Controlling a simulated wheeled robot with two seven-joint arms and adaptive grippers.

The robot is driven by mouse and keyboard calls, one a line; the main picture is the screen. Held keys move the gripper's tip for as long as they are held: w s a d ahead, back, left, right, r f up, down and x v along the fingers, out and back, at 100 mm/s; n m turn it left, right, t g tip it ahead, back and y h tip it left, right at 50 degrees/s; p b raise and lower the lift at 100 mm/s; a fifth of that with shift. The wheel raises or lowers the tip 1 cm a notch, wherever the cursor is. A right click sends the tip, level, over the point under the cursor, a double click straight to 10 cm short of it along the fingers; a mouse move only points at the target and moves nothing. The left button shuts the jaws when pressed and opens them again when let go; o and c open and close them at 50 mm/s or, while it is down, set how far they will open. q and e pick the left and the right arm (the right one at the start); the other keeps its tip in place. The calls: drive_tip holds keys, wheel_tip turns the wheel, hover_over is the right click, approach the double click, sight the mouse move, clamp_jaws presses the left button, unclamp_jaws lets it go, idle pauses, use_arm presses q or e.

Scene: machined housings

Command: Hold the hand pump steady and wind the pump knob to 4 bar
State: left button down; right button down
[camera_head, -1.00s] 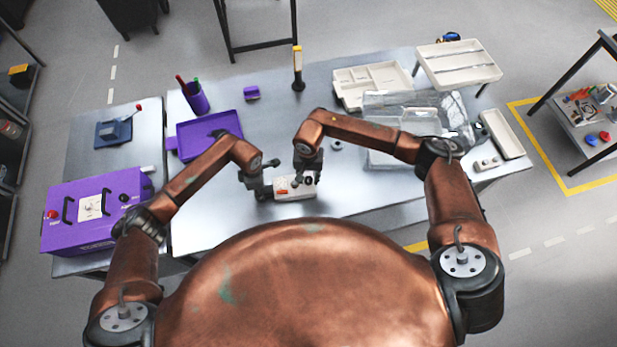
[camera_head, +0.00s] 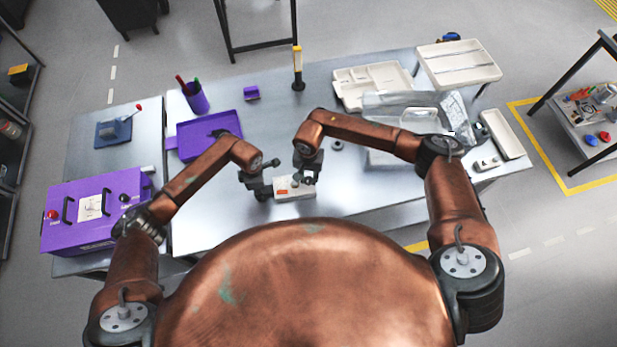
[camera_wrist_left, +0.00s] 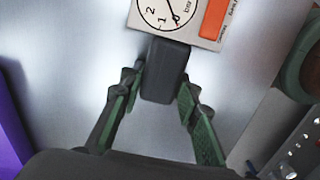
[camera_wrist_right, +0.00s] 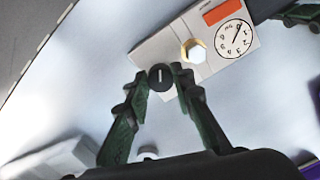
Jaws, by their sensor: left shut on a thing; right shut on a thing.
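The hand pump (camera_head: 294,193) is a pale box on the bench in front of me, with an orange label and a round gauge (camera_wrist_right: 234,38). In the left wrist view the gauge needle lies near 0. My left gripper (camera_head: 265,189) is shut on the pump's dark block-shaped handle (camera_wrist_left: 165,70). My right gripper (camera_head: 307,178) is at the pump's other end, shut on the round black pump knob (camera_wrist_right: 160,77), which has a white mark line. A pale hex fitting (camera_wrist_right: 193,51) stands on the pump between knob and gauge.
A purple tray (camera_head: 207,128) lies behind my left arm, and a purple case (camera_head: 97,205) stands at left. Pale trays (camera_head: 371,84) and a clear bin (camera_head: 395,155) are at the back right. A small dark ring (camera_head: 337,145) lies behind my right gripper. The bench centre is mostly clear.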

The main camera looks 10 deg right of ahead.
sight(308, 179)
drive_tip(key=m, duration=1.1)
drive_tip(key=shift+w+a, duration=0.1)
drive_tip(key=m, duration=0.4)
drive_tip(key=shift+w+m, duration=0.1)
drive_tip(key=shift+m, duration=1.8)
drive_tip(key=c, duration=1.9)
unclamp_jaws()
drive_tip(key=shift+c, duration=0.2)
wheel_tip(308, 179, up, 12)
